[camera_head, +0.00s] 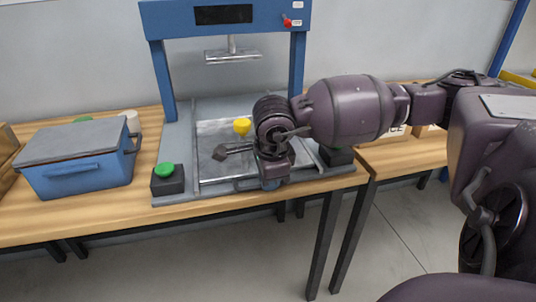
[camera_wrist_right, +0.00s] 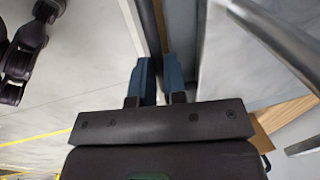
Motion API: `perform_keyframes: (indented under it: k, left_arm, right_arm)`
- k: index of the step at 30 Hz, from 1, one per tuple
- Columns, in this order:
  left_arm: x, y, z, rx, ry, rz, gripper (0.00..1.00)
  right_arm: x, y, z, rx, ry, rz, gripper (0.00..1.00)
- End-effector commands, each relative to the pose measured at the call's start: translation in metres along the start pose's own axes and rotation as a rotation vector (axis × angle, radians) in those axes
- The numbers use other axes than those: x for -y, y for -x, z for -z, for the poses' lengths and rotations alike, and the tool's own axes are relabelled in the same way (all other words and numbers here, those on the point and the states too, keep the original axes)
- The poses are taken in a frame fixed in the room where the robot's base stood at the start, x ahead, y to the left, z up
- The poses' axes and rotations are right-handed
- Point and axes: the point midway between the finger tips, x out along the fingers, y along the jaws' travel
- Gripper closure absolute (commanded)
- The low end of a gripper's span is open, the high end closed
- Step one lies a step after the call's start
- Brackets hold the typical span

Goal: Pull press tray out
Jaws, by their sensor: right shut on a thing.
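The press tray (camera_head: 208,174) is a flat silver tray with a raised rim, lying on the grey base of the blue press (camera_head: 160,80). A yellow knob-like piece (camera_head: 242,126) and a dark grey piece (camera_head: 228,150) show over it. My right gripper (camera_head: 272,184) points down at the tray's front edge, right of its middle. In the wrist view its two blue fingers (camera_wrist_right: 158,78) are closed on a thin edge, which appears to be the tray's front handle or rim. My right arm hides the tray's right part. My left gripper is out of view.
Green buttons on dark boxes flank the press; the left one (camera_head: 164,170) shows clearly. A blue lidded box (camera_head: 80,175) stands left on the wooden table (camera_head: 110,212). The press plate (camera_head: 232,56) is raised above the tray. The floor in front is clear.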

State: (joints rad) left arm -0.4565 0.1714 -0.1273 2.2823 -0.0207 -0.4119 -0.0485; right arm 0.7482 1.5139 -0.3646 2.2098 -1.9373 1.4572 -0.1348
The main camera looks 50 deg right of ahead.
Motion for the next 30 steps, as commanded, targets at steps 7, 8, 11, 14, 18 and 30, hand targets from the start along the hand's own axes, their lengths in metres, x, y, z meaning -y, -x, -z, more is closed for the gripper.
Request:
perform_keyframes:
  k: [7,8,11,14,18,30]
  left_arm:
    - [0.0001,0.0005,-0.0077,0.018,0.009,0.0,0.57]
    - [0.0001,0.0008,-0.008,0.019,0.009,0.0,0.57]
    - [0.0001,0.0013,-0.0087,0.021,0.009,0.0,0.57]
    - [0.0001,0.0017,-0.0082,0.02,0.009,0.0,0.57]
    - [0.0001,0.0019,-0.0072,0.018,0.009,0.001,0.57]
    - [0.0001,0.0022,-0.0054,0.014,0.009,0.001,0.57]
  right_arm:
    - [-0.0127,0.0027,0.0001,-0.001,0.0,0.001,1.0]
    - [-0.013,0.0025,0.0,-0.001,0.0,0.001,1.0]
    - [-0.0131,0.0021,0.0,-0.001,0.0,0.0,1.0]
    - [-0.0131,0.002,0.0,-0.002,0.0,0.0,1.0]
    - [-0.0129,0.0019,0.0,-0.001,0.0,0.0,0.77]
    - [-0.0124,0.004,-0.0002,0.0,0.0,0.002,0.62]
